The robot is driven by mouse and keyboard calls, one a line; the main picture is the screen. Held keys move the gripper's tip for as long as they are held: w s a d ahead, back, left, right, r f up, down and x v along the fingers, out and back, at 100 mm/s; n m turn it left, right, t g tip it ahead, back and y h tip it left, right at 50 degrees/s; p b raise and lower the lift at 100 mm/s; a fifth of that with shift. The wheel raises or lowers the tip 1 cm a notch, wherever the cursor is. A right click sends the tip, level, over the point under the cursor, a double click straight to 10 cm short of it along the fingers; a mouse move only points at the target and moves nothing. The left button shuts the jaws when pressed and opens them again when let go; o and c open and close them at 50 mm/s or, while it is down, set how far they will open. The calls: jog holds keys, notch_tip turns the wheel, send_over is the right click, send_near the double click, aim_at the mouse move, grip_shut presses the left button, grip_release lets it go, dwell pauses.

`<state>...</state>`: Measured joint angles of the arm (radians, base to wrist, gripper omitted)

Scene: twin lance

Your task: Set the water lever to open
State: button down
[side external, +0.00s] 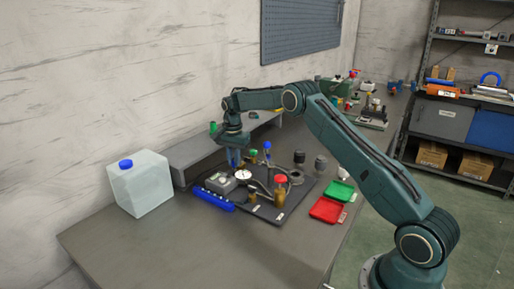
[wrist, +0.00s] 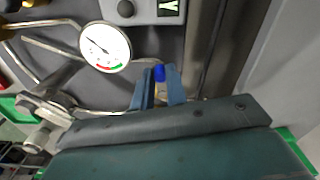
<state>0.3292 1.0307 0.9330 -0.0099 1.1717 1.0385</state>
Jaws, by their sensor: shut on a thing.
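My gripper (wrist: 160,90) shows in the wrist view with its two blue fingers close together on a small blue-tipped piece (wrist: 159,73). This looks like the blue end of a lever; its lower part is hidden between the fingers. In the side view my gripper (side external: 233,159) points down over the back left of the dark rig board, close to the white dial gauge (side external: 243,174). The gauge also shows left of my fingers in the wrist view (wrist: 105,46). I cannot read any lever label or tell the lever's setting.
A grey box with a black knob (wrist: 126,8) lies near the gauge. Bent metal pipes, a red-capped bottle (side external: 281,190) and a blue-topped post (side external: 267,146) crowd the board. Red (side external: 327,210) and green (side external: 340,190) trays lie right. A water jug (side external: 139,184) stands left.

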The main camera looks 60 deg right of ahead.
jog(key=shift+w+m, duration=0.15)
jog(key=shift+m, duration=0.25)
jog(key=c, duration=1.4)
grip_release()
jog(key=shift+r, duration=0.15)
notch_tip(320, 180, up, 14)
jog(key=shift+f, duration=0.25)
